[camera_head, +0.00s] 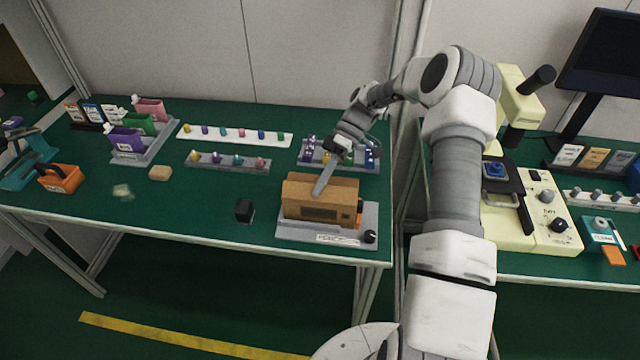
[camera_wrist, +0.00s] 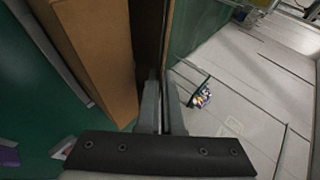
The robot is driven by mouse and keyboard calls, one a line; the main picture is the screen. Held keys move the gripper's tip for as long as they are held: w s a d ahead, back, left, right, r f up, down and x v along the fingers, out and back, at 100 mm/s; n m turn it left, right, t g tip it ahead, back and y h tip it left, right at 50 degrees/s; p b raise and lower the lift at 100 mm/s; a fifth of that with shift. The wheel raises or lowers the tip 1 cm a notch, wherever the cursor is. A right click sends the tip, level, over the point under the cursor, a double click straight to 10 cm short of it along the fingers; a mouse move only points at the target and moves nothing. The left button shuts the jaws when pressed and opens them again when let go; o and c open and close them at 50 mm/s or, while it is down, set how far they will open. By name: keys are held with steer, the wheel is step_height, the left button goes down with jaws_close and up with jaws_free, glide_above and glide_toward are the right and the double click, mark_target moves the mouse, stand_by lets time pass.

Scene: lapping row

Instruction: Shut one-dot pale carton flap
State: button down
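A brown carton (camera_head: 310,211) sits in a grey fixture (camera_head: 290,236) near the front right of the left bench. A lighter tan panel, perhaps its flap (camera_head: 345,189), shows along its top; I cannot tell how far it stands open. No one-dot mark is readable. My gripper (camera_head: 318,190) reaches down from behind over the carton's top. In the wrist view, the fingers (camera_wrist: 160,82) are close together with nothing visible between them. A tan carton face (camera_wrist: 92,45) is left of them, and a thin brown panel edge (camera_wrist: 168,30) is just ahead. Contact is unclear.
A small black block (camera_head: 244,210) stands left of the fixture. Behind are a grey rack of coloured pieces (camera_head: 228,162) and another rack (camera_head: 310,165). A tan block (camera_head: 160,173) and an orange holder (camera_head: 60,179) lie farther left. A cream machine (camera_head: 545,235) stands on the right bench.

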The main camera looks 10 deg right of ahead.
steer(key=shift+w+f+g, duration=0.1)
steer(key=shift+g, duration=0.2)
steer(key=c, duration=1.5)
jaws_free()
